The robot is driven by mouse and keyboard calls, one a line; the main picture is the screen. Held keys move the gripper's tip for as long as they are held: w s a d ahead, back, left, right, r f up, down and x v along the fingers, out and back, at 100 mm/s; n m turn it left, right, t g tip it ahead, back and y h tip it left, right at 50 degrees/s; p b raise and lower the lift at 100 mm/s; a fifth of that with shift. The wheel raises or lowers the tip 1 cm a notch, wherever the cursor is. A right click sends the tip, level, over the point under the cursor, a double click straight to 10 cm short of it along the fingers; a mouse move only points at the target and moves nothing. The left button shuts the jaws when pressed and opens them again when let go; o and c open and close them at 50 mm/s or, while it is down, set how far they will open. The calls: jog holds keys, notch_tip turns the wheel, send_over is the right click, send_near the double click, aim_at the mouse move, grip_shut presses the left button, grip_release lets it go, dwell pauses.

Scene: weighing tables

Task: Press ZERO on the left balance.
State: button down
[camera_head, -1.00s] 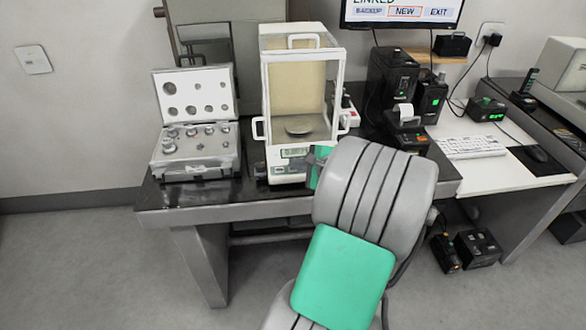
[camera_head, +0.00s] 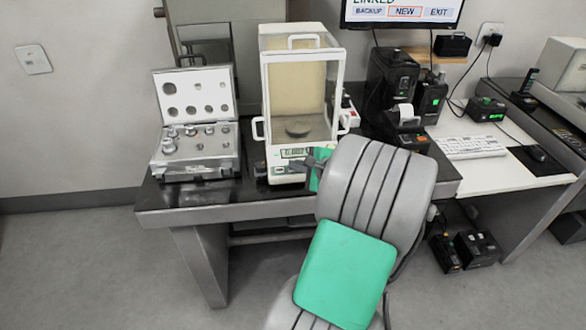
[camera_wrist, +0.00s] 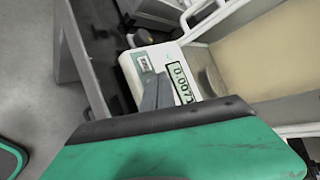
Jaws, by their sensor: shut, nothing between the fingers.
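The left balance (camera_head: 300,95) stands on the dark table with its glass draft shield around a round pan (camera_head: 298,128). A small panel (camera_wrist: 146,64) with a dark green label shows left of the display. My gripper (camera_head: 308,163) is at the balance's front, by the right part of the panel. In the wrist view its shut, empty fingers (camera_wrist: 157,93) cover part of the front panel. I cannot tell whether they touch it.
An open case of weights (camera_head: 196,145) stands left of the balance. A small printer (camera_head: 406,127) and black boxes stand to the right. A monitor (camera_head: 402,13) hangs behind. A keyboard (camera_head: 470,146) lies on the white desk. Bare table edge runs in front of the case.

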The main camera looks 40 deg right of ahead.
jog(key=shift+w+f, duration=0.1)
jog(key=shift+f, duration=0.25)
dwell(0.6)
jog(key=shift+s+a+r+p, duration=0.1)
jog(key=shift+s+r+p, duration=0.15)
jog(key=shift+r+p, duration=0.55)
jog(key=r+p, duration=0.1)
jog(key=s+r+p, duration=0.1)
jog(key=r+p, duration=0.1)
jog(key=a+r+p, duration=0.1)
jog(key=p, duration=0.1)
jog(key=shift+s+r, duration=0.2)
jog(key=shift+r, duration=0.1)
dwell(0.6)
